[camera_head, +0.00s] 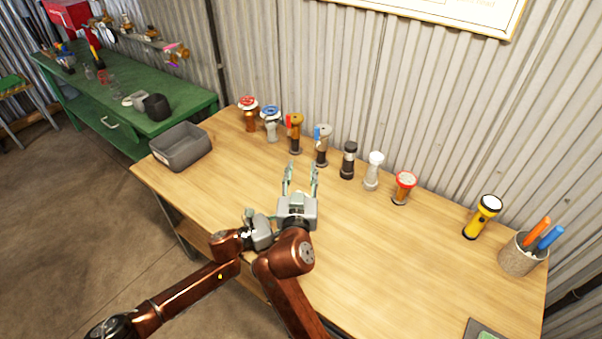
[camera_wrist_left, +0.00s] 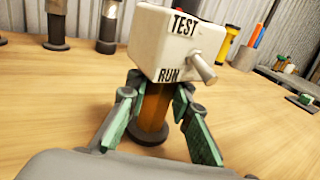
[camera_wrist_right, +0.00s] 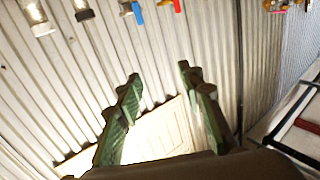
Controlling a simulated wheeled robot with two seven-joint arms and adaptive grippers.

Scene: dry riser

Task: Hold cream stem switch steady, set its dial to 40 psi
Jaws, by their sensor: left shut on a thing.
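The cream stem switch (camera_wrist_left: 176,45) is close up in the left wrist view, upright. It has a cream box marked TEST above and RUN below, a grey lever on its right side, a brown stem and a dark round foot. My left gripper (camera_wrist_left: 156,105) is shut on its stem, one green-padded finger on each side. In the head view my left gripper (camera_head: 262,232) is partly hidden by my right gripper (camera_head: 300,178), and the switch is hidden there. My right gripper is open and empty, fingers (camera_wrist_right: 160,95) pointing toward the wall. The dial face is not visible.
Several other stem devices stand along the back, including a black one (camera_head: 348,161) and a red-topped one (camera_head: 404,187). A grey bin (camera_head: 181,147) stands left. A yellow flashlight (camera_head: 483,217) and a pen cup (camera_head: 522,256) stand right. The table's front right is mostly clear.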

